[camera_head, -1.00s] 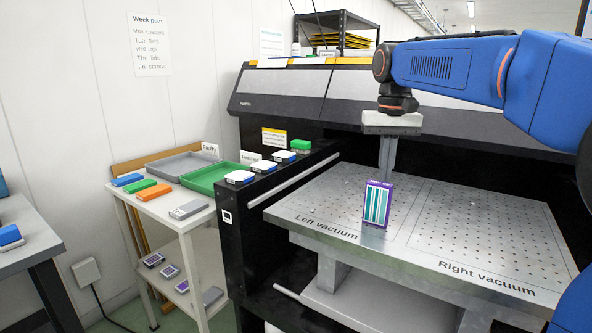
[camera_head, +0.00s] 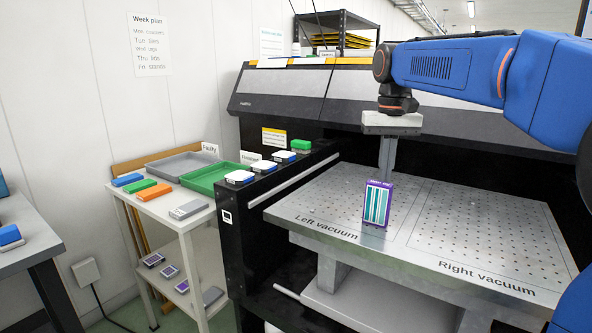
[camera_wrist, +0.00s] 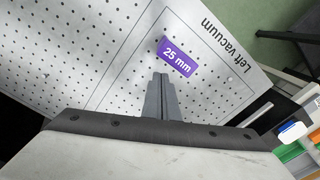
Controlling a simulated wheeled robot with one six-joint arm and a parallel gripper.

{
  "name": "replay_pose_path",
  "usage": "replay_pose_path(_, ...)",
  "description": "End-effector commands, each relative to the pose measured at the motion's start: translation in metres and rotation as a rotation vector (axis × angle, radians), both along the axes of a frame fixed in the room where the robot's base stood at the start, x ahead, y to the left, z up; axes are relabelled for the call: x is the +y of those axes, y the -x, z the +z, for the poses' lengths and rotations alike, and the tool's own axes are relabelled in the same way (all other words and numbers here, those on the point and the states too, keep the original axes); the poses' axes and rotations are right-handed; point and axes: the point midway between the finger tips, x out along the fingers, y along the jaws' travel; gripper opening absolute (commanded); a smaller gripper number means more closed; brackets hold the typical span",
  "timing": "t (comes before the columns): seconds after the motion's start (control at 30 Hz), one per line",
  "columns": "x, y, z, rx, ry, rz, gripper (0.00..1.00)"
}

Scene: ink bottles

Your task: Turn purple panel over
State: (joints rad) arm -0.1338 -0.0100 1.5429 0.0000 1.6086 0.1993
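The purple panel (camera_head: 377,205) stands upright on the left part of the metal vacuum table. Its face with teal and white stripes in a purple frame is turned to the head camera. In the wrist view a purple face marked "25 mm" (camera_wrist: 177,56) shows just beyond my fingertips. My gripper (camera_head: 387,180) points straight down, with its fingertips at the panel's top edge. In the wrist view its fingers (camera_wrist: 162,76) are close together. I cannot tell whether they pinch the panel; the contact is hidden.
The right vacuum area (camera_head: 480,240) is bare. A black machine (camera_head: 300,95) stands behind. At left, a side table (camera_head: 160,207) holds a grey tray (camera_head: 155,168), a green tray (camera_head: 190,178) and coloured blocks.

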Motion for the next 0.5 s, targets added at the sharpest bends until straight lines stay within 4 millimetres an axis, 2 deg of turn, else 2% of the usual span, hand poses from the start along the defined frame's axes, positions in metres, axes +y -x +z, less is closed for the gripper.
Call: replay_pose_path(0.5,0.000,0.000,-0.015,0.001,0.000,0.000,0.00)
